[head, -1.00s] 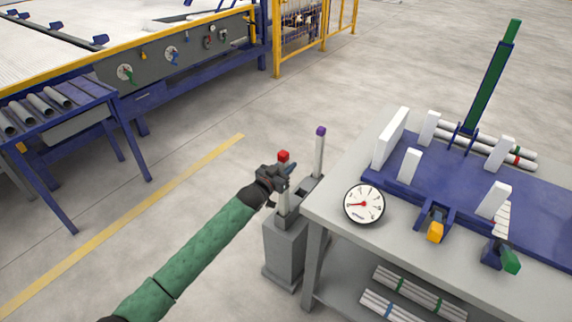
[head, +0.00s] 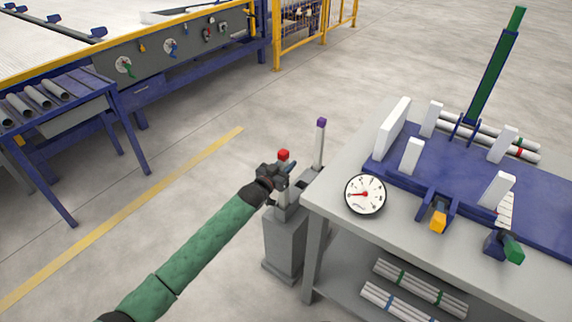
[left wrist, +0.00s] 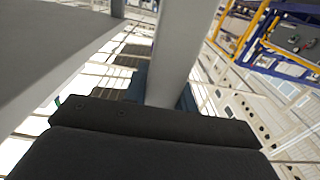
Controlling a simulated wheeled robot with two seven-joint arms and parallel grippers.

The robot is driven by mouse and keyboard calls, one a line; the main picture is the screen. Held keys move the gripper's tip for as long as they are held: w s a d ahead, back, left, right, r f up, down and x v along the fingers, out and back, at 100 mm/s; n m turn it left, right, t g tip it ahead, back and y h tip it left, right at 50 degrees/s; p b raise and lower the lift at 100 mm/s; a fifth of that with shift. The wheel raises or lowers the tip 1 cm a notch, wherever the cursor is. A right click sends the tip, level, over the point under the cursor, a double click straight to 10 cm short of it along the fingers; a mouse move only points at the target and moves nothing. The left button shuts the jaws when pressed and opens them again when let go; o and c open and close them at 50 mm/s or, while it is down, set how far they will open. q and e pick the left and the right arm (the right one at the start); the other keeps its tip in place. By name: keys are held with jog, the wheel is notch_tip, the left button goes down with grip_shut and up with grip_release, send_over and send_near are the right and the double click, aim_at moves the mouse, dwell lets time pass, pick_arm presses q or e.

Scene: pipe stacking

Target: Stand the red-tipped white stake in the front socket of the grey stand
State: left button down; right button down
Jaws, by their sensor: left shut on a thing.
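The white stake with the red tip (head: 284,155) is upright in my left gripper (head: 277,178), which is shut around it below the tip. Its lower end is at the near side of the grey stand's (head: 284,243) top, over or in the front socket; I cannot tell how deep it sits. A purple-tipped white stake (head: 319,146) stands upright in the back of the stand. In the left wrist view the held stake (left wrist: 184,45) rises as a broad pale shaft beyond the dark gripper. My right gripper is not in view.
A grey workbench (head: 335,212) stands close to the right of the stand, with a dial gauge (head: 365,194) near its corner and a blue fixture (head: 440,175) on top. A blue roller table (head: 60,115) is at left. Floor left of the stand is clear.

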pick_arm(q)
jog(key=c, duration=1)
grip_release()
jog(key=shift+c, duration=0.2)
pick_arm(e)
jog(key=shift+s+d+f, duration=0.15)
pick_arm(q)
jog(key=shift+s+a, duration=0.35)
jog(key=shift+s, duration=0.1)
jog(key=b+v, duration=0.1)
jog(key=v, duration=0.4)
jog(key=shift+s+a, duration=0.4)
jog(key=shift+s, duration=0.2)
jog(key=shift+s+a, duration=0.1)
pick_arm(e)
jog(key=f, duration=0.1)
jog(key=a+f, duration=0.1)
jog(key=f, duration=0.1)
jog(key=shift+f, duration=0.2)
